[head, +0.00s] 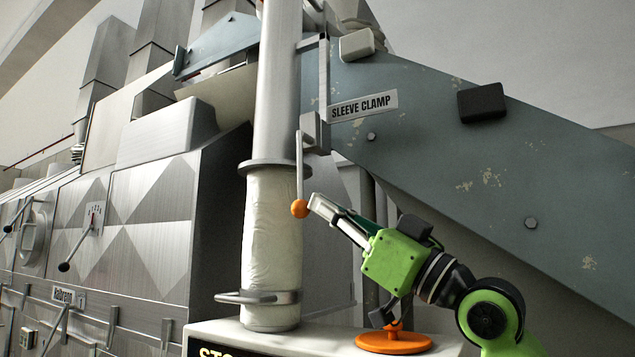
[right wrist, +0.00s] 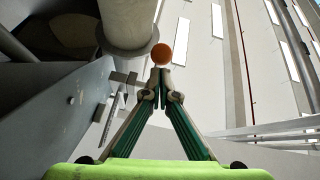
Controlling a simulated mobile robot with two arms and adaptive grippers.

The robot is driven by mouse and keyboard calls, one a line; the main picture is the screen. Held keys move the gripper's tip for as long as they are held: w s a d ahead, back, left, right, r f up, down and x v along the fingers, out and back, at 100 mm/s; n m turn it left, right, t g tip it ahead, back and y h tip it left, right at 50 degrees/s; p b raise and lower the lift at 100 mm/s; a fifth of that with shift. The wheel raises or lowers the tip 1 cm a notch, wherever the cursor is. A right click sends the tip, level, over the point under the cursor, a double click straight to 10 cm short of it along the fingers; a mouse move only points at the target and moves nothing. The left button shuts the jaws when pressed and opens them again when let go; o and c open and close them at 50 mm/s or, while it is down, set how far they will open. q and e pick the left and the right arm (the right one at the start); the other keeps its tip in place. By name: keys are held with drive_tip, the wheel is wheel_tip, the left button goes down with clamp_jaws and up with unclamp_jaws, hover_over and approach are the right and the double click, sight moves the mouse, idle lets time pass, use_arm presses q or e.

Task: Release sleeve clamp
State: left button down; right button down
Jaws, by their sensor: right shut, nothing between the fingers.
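The sleeve clamp lever (head: 300,170) hangs almost straight down from a grey block (head: 313,131) beside the vertical metal pipe (head: 280,85). An orange ball knob (head: 299,208) is at its lower end. A "SLEEVE CLAMP" label (head: 363,106) is on the blue-grey panel. A pale, wrinkled sleeve (head: 270,240) hangs below the pipe's flange. My right gripper (head: 316,202) is shut and empty, its tips just right of the knob. In the right wrist view the knob (right wrist: 161,54) shows just beyond the closed fingertips (right wrist: 160,76); I cannot tell whether they touch. My left gripper is not in view.
A curved metal bar (head: 257,297) is around the sleeve's lower end. Below stands a pale console top (head: 220,330) with an orange disc (head: 393,342) under my right arm. The large sloping panel (head: 440,130) lies behind the arm. Metal machine housings (head: 150,215) fill the left.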

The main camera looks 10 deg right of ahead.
drive_tip(key=s+d, duration=0.1)
drive_tip(key=s+d+f, duration=0.1)
drive_tip(key=d, duration=0.1)
drive_tip(key=shift+s+f, duration=0.1)
drive_tip(key=shift+s, duration=0.3)
drive_tip(key=shift+w+a, duration=0.1)
